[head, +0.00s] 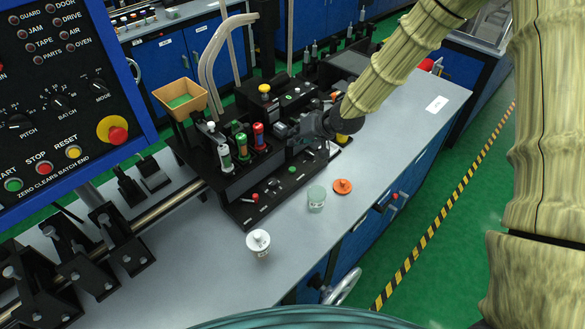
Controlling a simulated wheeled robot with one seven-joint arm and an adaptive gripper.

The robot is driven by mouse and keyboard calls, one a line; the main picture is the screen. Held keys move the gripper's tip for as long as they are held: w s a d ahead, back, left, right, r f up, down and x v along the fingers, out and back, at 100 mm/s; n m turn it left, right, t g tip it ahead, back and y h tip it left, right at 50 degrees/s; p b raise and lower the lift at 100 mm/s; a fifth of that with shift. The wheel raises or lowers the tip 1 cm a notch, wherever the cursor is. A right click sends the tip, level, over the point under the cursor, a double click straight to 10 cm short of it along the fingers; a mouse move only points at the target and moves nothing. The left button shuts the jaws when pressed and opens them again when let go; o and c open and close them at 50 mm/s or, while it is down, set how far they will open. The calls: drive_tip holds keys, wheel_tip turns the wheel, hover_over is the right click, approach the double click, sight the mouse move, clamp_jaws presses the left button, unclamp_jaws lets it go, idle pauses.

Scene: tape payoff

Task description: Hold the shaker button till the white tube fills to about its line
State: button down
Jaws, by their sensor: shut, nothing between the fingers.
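The white tube (225,157) stands upright at the left of a row of three on the black machine. A green tube (241,147) and a red tube (258,137) stand to its right. Its fill level and line are too small to read. My gripper (291,134) is shut and empty, low over the machine's right part, to the right of the red tube. Small buttons lie on the black front panel (245,212), including a red one (255,196) and a green one (292,169). I cannot tell which is the shaker button, or whether my fingertips touch one.
A tan hopper (181,98) holding green material stands behind the tubes. A white-lidded jar (258,242), a pale green jar (316,198) and an orange lid (342,186) sit on the grey bench (405,130). A blue control panel (70,85) is at left.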

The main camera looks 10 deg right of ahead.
sight(294, 167)
drive_tip(key=shift+s+a+f+b, duration=0.1)
drive_tip(key=shift+f+b, duration=2.75)
drive_tip(key=shift+f, duration=1.45)
drive_tip(key=shift+f, duration=0.15)
drive_tip(key=shift+f, duration=0.25)
drive_tip(key=shift+f+b, duration=0.3)
drive_tip(key=shift+f, duration=0.15)
idle(0.6)
drive_tip(key=shift+r, duration=0.15)
drive_tip(key=shift+r+p, duration=0.65)
drive_tip(key=shift+r, duration=0.1)
drive_tip(key=shift+r+p, duration=1.75)
drive_tip(key=shift+r, duration=0.75)
